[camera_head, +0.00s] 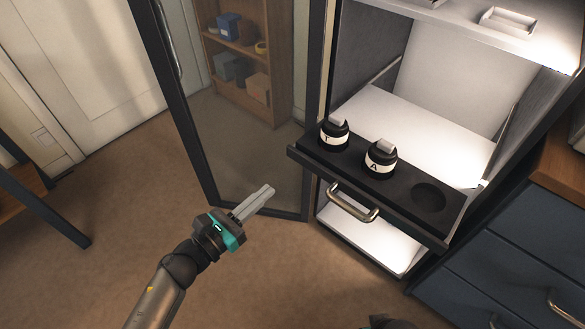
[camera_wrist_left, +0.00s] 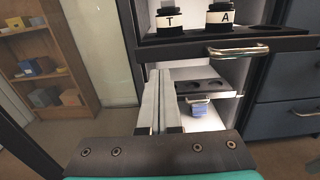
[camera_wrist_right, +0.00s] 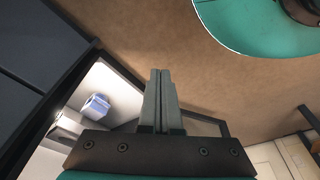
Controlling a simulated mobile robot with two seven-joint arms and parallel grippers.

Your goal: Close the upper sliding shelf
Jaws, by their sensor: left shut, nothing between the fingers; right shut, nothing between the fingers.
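The upper sliding shelf (camera_head: 405,197) is black and pulled out of the lit cabinet. It carries a black bottle marked T (camera_head: 334,134), a black bottle marked A (camera_head: 380,160) and an empty round recess at its right. Its metal handle (camera_head: 352,203) is on the front edge. My left gripper (camera_head: 268,190) is shut and empty, left of the handle and apart from it. In the left wrist view its fingers (camera_wrist_left: 158,72) point toward the cabinet, below the shelf front (camera_wrist_left: 185,48). My right gripper (camera_wrist_right: 160,72) is shut and empty in its wrist view, with a cabinet interior to its left.
A glass cabinet door (camera_head: 200,130) stands open at the left. A lower shelf (camera_wrist_left: 213,88) with recesses shows below, with a blue object (camera_wrist_left: 200,110). Dark drawers (camera_head: 515,240) stand at the right. A wooden bookcase (camera_head: 246,70) is behind. The floor in front is clear.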

